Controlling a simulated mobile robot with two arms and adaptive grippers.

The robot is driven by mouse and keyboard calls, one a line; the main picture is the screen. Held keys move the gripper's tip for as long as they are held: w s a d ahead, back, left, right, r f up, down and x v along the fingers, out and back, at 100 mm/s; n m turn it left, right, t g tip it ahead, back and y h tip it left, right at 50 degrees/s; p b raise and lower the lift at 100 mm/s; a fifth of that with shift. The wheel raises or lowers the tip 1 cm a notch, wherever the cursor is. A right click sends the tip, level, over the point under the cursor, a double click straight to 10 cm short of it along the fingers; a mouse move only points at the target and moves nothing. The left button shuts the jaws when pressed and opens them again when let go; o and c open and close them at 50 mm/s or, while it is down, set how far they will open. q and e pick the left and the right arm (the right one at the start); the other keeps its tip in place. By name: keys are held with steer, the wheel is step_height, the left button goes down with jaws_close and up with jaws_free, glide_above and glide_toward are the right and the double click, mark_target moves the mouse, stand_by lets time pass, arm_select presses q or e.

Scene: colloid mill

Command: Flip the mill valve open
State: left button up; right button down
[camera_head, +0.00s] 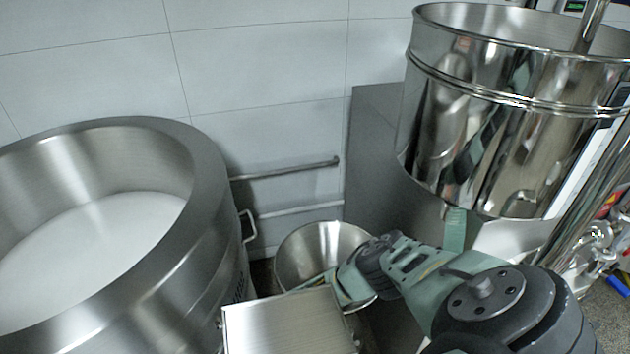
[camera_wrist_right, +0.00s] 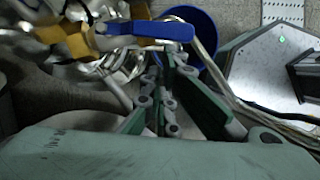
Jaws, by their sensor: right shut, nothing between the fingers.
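The mill's valve shows in the right wrist view as a blue lever handle (camera_wrist_right: 150,31) lying nearly level across the picture, among shiny pipe fittings and yellow-orange parts. My right gripper (camera_wrist_right: 174,62) is shut and empty, its green fingers pointing up the picture to just below the handle. I cannot tell whether the fingertips touch it. In the head view the mill's steel hopper (camera_head: 480,130) stands at the right. My right arm reaches from the lower right toward the area below it, and its fingertips cannot be made out there. My left gripper is not in view.
A large steel vat (camera_head: 205,240) with white liquid stands at the left. A steel bucket (camera_head: 305,250) sits between vat and mill. A blue bucket (camera_wrist_right: 205,28) is close behind the handle. Cables and a metal plate (camera_wrist_right: 268,75) lie to its right.

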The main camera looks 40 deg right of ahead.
steer(key=s+n+p, duration=0.1)
steer(key=n, duration=0.1)
steer(key=s+d+n+t+p, duration=0.1)
steer(key=s+n+p, duration=0.1)
steer(key=shift+d+t+h, duration=0.15)
steer(key=shift+t+h, duration=0.15)
steer(key=shift+h, duration=0.1)
steer(key=v, duration=1.2)
